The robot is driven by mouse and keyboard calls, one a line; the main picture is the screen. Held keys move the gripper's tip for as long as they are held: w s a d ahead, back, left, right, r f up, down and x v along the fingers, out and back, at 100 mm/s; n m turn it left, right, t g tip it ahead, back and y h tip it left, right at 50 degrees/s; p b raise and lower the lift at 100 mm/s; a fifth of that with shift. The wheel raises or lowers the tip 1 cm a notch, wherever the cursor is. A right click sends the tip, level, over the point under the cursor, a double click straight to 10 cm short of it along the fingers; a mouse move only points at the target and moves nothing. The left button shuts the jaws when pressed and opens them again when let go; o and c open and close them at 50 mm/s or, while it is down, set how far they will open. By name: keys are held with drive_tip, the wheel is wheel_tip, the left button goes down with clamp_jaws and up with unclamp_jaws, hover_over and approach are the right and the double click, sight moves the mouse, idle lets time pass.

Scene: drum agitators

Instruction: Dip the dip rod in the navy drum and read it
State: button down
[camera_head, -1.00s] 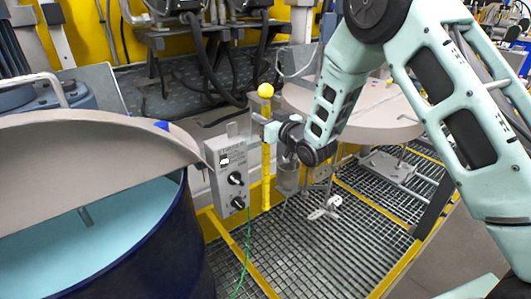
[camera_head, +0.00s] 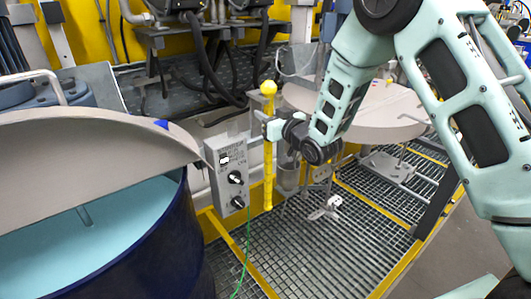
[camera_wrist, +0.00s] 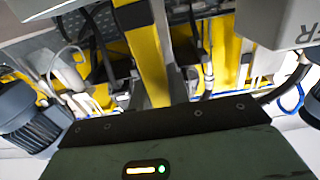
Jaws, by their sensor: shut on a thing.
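The yellow dip rod (camera_head: 268,175) stands upright near the middle of the head view, with a round ball on its top end. My gripper (camera_head: 270,130) is shut on its upper part, below the ball. The navy drum (camera_head: 165,250) is at lower left, to the left of the rod and apart from it. Its light blue liquid (camera_head: 115,215) shows below a grey half lid (camera_head: 70,145). The rod's lower end is above the grating, outside the drum. In the wrist view my gripper's fingertips are not clear.
A grey control box (camera_head: 229,172) with two black knobs stands between drum and rod, with a green cable hanging below it. A round grey lid (camera_head: 375,110) is behind my arm. A small metal impeller (camera_head: 325,210) is over the grating (camera_head: 310,255). Black hoses hang at the back.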

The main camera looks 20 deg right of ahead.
drive_tip(key=b+v, duration=0.2)
drive_tip(key=v, duration=0.6)
drive_tip(key=shift+s+b, duration=0.4)
drive_tip(key=shift+d, duration=0.15)
